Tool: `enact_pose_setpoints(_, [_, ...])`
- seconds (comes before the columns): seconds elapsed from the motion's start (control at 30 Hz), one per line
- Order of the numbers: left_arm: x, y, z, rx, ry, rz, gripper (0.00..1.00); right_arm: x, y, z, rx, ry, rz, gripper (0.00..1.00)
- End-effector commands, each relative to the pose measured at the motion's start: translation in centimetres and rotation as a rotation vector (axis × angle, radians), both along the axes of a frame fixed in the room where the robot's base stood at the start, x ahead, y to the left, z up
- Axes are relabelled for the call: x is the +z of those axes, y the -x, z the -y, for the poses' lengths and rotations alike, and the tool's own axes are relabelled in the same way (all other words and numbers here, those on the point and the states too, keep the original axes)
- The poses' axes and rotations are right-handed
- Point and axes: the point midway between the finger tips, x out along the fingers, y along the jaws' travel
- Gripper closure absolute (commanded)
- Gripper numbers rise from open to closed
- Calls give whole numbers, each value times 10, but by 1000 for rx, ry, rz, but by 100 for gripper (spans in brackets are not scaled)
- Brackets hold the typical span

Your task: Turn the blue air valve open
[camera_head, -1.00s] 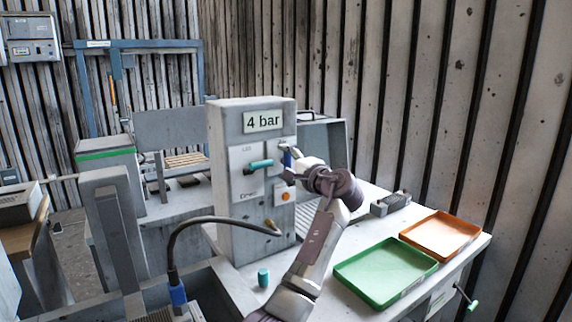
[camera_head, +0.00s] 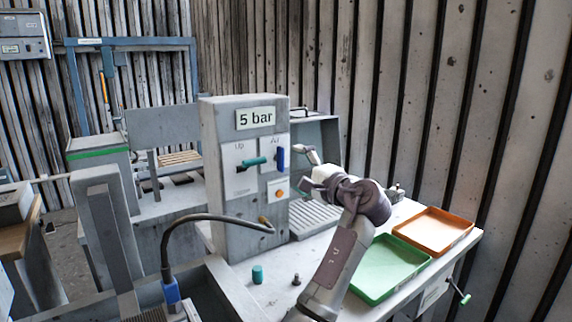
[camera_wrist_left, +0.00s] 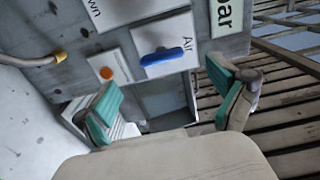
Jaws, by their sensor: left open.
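The blue air valve (camera_head: 281,158) is a blue handle on the white "Air" plate on the front of the grey cabinet (camera_head: 231,215). It stands upright in the head view. In the left wrist view the blue handle (camera_wrist_left: 161,56) lies lengthwise along the plate, beyond the fingers. My left gripper (camera_head: 309,156) is just right of the handle and apart from it. In the left wrist view its two teal-padded fingers (camera_wrist_left: 162,108) are spread wide with nothing between them. My right gripper is not in view.
A display (camera_head: 255,118) above the valve reads "5 bar". A teal handle (camera_head: 250,163) and an orange button (camera_head: 280,194) sit close to the valve. A green tray (camera_head: 352,291) and an orange tray (camera_head: 436,232) lie on the bench at right.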

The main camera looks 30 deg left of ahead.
Motion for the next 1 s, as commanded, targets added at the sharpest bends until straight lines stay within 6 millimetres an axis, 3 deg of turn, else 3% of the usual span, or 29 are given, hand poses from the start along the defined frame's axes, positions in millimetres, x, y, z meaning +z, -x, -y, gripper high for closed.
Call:
enact_pose_setpoints(0.1, [0, 8, 19, -2, 2, 1, 4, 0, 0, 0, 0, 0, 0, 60])
enact_pose_setpoints(0.3, [0, 14, 34, 0, 0, -1, 4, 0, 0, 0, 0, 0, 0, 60])
enact_pose_setpoints(1.0, [0, 15, 35, 0, 0, 0, 4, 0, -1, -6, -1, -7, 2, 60])
